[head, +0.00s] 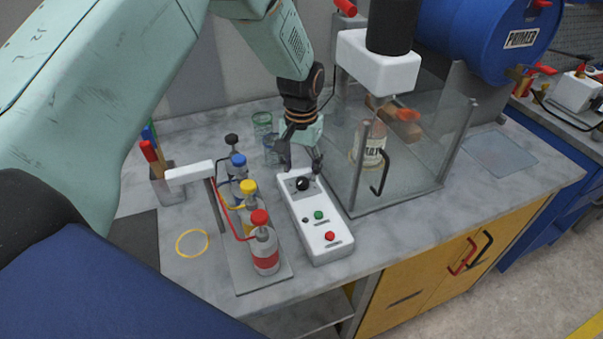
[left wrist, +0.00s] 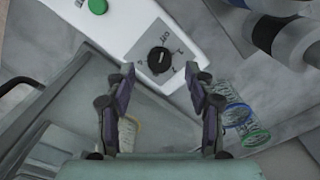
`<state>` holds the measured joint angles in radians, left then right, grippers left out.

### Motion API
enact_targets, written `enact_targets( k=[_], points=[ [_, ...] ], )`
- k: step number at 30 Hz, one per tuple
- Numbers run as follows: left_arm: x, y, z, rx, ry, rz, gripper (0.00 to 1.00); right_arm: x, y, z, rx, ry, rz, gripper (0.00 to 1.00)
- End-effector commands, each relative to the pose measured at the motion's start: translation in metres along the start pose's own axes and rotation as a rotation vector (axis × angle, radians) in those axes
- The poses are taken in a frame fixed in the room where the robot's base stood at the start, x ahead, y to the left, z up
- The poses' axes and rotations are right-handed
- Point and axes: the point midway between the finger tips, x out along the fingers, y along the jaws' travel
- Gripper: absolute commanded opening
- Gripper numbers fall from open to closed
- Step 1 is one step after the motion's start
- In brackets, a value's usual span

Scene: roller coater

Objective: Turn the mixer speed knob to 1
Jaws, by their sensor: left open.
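The black mixer speed knob (head: 302,183) sits at the far end of a white control box (head: 318,216) on the counter. In the left wrist view the knob (left wrist: 158,60) is a round dial with a small light mark, on a grey scale plate with printed marks too small to read surely. My left gripper (head: 303,168) is open just above the knob. In the left wrist view its two fingertips (left wrist: 160,72) stand apart on either side of the knob, with nothing clamped. My right gripper is not in view.
Green (head: 319,215) and red (head: 330,236) buttons sit lower on the box. A rack of capped bottles (head: 265,250) stands close on its left. A clear enclosure (head: 440,150) holding a labelled bottle (head: 370,148) stands right. Glass beakers (head: 262,122) stand behind.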

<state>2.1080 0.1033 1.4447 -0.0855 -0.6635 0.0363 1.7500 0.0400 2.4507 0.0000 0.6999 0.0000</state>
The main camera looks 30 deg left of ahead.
Motion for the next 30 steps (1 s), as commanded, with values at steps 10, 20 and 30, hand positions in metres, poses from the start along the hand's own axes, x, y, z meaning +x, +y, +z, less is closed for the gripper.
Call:
enact_targets(
  k=[10,20,30],
  points=[
    [0.036,0.000,-0.002,0.001,0.001,0.000,0.54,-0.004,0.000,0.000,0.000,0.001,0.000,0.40],
    [0.038,-0.001,-0.004,0.001,0.001,0.000,0.50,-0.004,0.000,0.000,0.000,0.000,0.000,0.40],
    [0.038,-0.001,-0.004,0.000,0.001,0.000,0.21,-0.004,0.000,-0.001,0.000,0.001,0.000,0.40]
  ],
)
